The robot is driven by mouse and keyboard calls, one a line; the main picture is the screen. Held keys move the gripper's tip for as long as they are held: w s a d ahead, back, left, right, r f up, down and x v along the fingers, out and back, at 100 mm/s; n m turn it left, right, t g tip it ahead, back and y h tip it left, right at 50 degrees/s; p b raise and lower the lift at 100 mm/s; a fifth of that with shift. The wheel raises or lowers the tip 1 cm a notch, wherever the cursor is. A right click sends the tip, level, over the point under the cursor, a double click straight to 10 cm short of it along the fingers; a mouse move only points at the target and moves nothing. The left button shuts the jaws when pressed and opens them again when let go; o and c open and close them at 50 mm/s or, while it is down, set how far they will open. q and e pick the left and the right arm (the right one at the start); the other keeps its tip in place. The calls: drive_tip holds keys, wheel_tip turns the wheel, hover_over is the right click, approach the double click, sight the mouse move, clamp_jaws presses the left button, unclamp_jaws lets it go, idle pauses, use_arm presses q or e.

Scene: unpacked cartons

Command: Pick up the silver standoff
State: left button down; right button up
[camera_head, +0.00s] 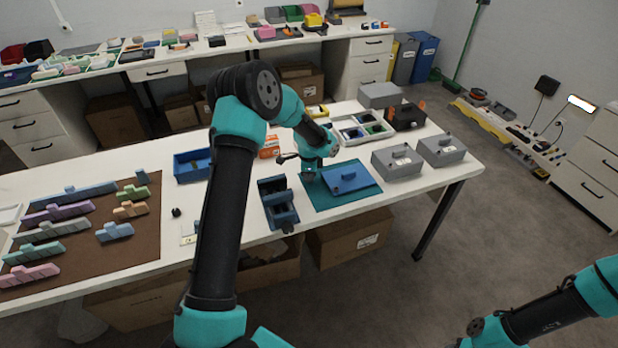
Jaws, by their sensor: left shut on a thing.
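My left arm reaches over the white table, and its gripper (309,173) points down at the left part of a teal mat (316,198). It is beside the left edge of a blue block-like part (350,176) on that mat. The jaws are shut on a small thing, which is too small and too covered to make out. I cannot pick out the silver standoff for certain anywhere in this view. My right arm (545,318) shows at the lower right, and its gripper is not in view.
A dark blue open holder (278,204) stands left of the mat. Grey boxes (397,160) stand to its right, and a compartment tray (362,129) lies behind. A blue bin (191,166) and a brown mat (80,247) with colored parts are further left.

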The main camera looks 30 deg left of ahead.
use_arm(q)
drive_tip(key=shift+r, duration=0.1)
drive_tip(key=shift+r, duration=1.4)
drive_tip(key=shift+s+r, duration=0.1)
drive_tip(key=shift+r, duration=0.25)
drive_tip(key=s+d, duration=0.2)
drive_tip(key=s, duration=0.2)
drive_tip(key=s+d+r, duration=0.1)
drive_tip(key=s+d, duration=0.2)
drive_tip(key=s, duration=0.2)
drive_tip(key=s+d, duration=0.3)
drive_tip(key=s, duration=0.1)
drive_tip(key=shift+s+d+r, duration=0.2)
drive_tip(key=shift+s, duration=0.05)
drive_tip(key=shift+f, duration=0.1)
